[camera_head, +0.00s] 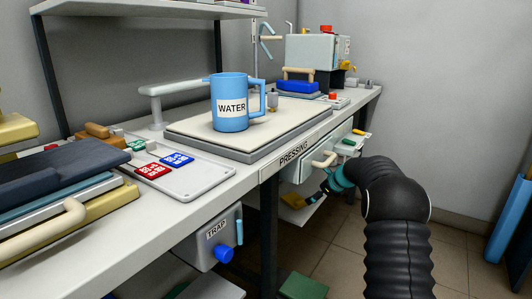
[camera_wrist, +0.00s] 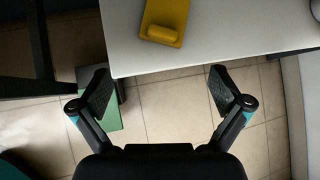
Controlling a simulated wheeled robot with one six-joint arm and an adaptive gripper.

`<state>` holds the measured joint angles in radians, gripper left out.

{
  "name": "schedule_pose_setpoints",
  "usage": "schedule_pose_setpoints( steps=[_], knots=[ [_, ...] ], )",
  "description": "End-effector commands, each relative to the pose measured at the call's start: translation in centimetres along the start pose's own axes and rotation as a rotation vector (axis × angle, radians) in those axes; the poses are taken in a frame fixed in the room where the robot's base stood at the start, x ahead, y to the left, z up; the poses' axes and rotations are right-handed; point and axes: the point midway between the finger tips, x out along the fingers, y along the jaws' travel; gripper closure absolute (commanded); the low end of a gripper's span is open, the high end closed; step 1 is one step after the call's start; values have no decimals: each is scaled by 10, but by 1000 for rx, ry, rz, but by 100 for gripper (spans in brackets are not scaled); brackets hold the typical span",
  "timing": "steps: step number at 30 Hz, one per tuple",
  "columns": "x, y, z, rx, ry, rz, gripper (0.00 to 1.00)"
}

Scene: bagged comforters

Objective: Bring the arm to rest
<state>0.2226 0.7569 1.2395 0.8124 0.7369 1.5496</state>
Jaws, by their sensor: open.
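My gripper (camera_wrist: 164,92) is open in the wrist view, with its two dark fingers wide apart and nothing between them. It points down, with floor tiles and the edge of a white surface (camera_wrist: 215,40) beyond it. In the head view my black arm rises at the lower right and bends down to the left. My gripper (camera_head: 318,196) there is small, dark and partly hard to make out, below the front edge of the bench. A yellow object (camera_head: 293,201) lies beyond it on a low white shelf; it also shows in the wrist view (camera_wrist: 165,22).
The white bench (camera_head: 215,180) carries a blue WATER mug (camera_head: 229,105) on a pressing plate and red and blue packets on a tray. A TRAP box (camera_head: 215,240) hangs under its front edge. A green box (camera_head: 303,286) is on the floor. Open floor lies right of my arm.

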Motion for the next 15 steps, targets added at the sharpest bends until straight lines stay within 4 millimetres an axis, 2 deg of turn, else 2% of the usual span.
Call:
schedule_pose_setpoints(
  steps=[4, 7, 11, 15],
  knots=[
    [14, 34, -44, -272, 85, 96, 0],
    [4, 59, -64, -471, 126, 163, 0],
    [-28, 97, -76, -759, 163, 262, 0],
    [-75, 138, -80, -1056, 182, 360, 0]
  ],
)
